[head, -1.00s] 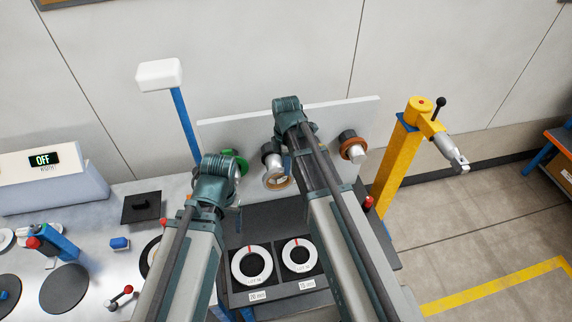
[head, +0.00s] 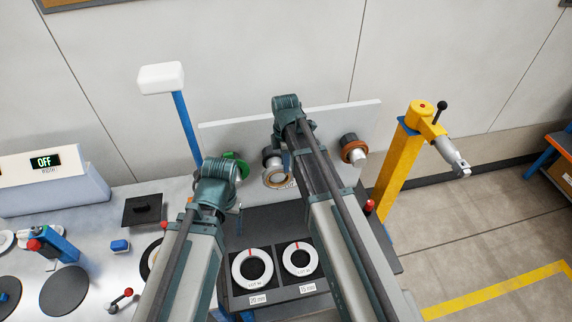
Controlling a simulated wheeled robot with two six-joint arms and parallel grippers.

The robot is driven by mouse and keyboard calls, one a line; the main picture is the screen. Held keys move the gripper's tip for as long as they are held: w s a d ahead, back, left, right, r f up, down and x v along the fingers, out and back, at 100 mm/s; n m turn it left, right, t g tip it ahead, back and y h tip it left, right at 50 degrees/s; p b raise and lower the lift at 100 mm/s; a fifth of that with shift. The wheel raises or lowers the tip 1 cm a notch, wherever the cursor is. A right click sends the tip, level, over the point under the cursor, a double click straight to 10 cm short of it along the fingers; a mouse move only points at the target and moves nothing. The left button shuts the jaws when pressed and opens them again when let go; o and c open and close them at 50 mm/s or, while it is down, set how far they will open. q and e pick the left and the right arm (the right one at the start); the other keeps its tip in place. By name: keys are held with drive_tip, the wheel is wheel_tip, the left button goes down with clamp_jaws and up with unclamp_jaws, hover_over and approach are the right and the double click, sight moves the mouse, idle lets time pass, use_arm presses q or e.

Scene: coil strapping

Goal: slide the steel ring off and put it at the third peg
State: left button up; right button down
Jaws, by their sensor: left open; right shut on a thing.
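A grey-and-tan ring (head: 278,184), taken as the steel ring, is at the outer end of the middle peg (head: 270,154) on the pale upright board (head: 340,118). I cannot tell whether it is still around the peg. My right gripper (head: 288,170) is at this ring and shut on it; the arm hides most of the fingers. A green ring (head: 243,168) sits on the left peg, partly behind my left arm. A copper-brown ring (head: 350,148) is on the right peg (head: 358,157), whose pale end sticks out. My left gripper (head: 238,215) is open, mostly hidden by its own wrist, below the green ring.
A yellow post (head: 397,165) stands right of the board, a blue post (head: 187,125) on the left. Black discs and small fixtures occupy the left table.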

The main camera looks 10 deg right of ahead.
drive_tip(key=shift+w, duration=1.6)
drive_tip(key=c, duration=0.6)
unclamp_jaws()
drive_tip(key=shift+s, duration=0.1)
drive_tip(key=shift+c, duration=0.2)
drive_tip(key=shift+r, duration=0.1)
wheel_tip(320, 180, up, 12)
drive_tip(key=p, duration=1.2)
drive_tip(key=shift+f, duration=0.2)
